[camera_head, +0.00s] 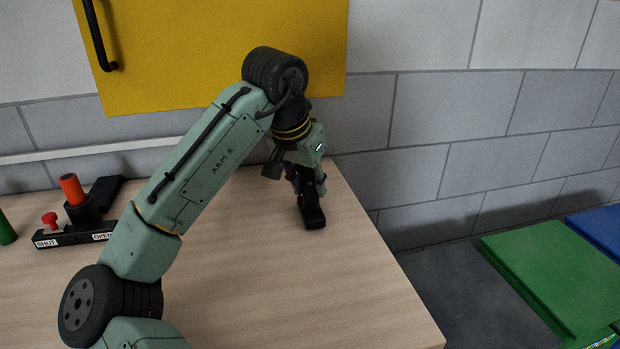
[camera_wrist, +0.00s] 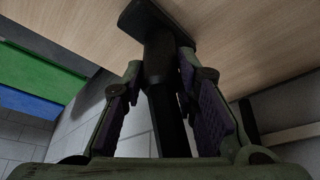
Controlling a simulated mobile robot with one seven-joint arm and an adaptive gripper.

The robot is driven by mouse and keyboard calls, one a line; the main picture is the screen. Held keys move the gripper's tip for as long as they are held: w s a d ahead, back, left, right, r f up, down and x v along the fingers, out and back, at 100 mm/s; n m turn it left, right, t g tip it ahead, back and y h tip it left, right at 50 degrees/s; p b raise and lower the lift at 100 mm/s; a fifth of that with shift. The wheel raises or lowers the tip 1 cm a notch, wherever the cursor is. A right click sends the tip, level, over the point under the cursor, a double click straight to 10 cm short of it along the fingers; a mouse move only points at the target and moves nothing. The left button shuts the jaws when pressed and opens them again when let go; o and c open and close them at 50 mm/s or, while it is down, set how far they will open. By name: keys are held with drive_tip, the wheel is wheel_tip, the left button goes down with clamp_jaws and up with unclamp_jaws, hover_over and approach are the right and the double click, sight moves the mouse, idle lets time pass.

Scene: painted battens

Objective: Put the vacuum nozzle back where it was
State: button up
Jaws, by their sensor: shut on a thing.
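The vacuum nozzle (camera_head: 312,209) is black, with a long flat foot and a narrower neck. It is at the back right part of the wooden table (camera_head: 300,290), near the right edge. My gripper (camera_head: 303,182) is above the foot and shut on the neck. In the wrist view the nozzle (camera_wrist: 158,62) runs between the two purple-padded fingers of my gripper (camera_wrist: 160,80), with its wide foot beyond them against the wood. Whether the foot touches the table or hovers just above it I cannot tell. My wrist hides part of the neck.
A black lever block (camera_head: 75,236) marked SHUT and OPEN, with red and orange knobs, stands at the left. A flat black piece (camera_head: 106,192) lies behind it, and a green cylinder (camera_head: 6,230) is at the left edge. Green (camera_head: 560,270) and blue panels lie right of the table. The front table is clear.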

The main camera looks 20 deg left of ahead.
drive_tip(key=shift+f, duration=0.1)
drive_tip(key=shift+f, duration=0.15)
drive_tip(key=o, duration=1.1)
drive_tip(key=v, duration=1.2)
drive_tip(key=shift+r+b, duration=0.3)
drive_tip(key=shift+b, duration=0.1)
drive_tip(key=shift+w, duration=0.1)
